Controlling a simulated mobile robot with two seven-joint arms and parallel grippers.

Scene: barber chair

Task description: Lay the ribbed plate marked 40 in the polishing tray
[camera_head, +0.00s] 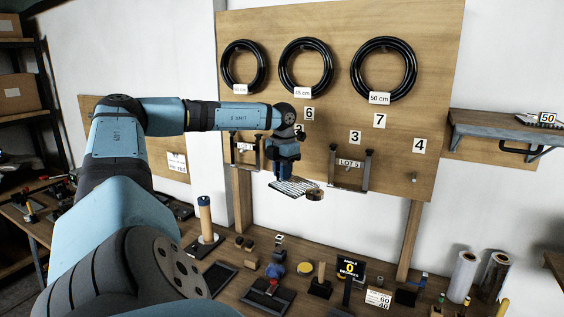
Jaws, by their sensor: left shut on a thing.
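My left gripper (286,176) is in front of the pegboard, above the bench. It is shut on a light ribbed plate (294,187), held roughly flat in the air. No number can be read on this plate. A small brown round piece (315,194) shows at its right end; I cannot tell whether it is attached. Two dark shallow trays lie on the bench below: one at front centre (252,302) with a red and blue item in it, and one further left (208,283). I cannot tell which is the polishing tray. My right gripper is out of view.
The pegboard (440,60) carries black hoses and numbered tags. A shelf (475,130) at right holds a piece marked 50 (547,118).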

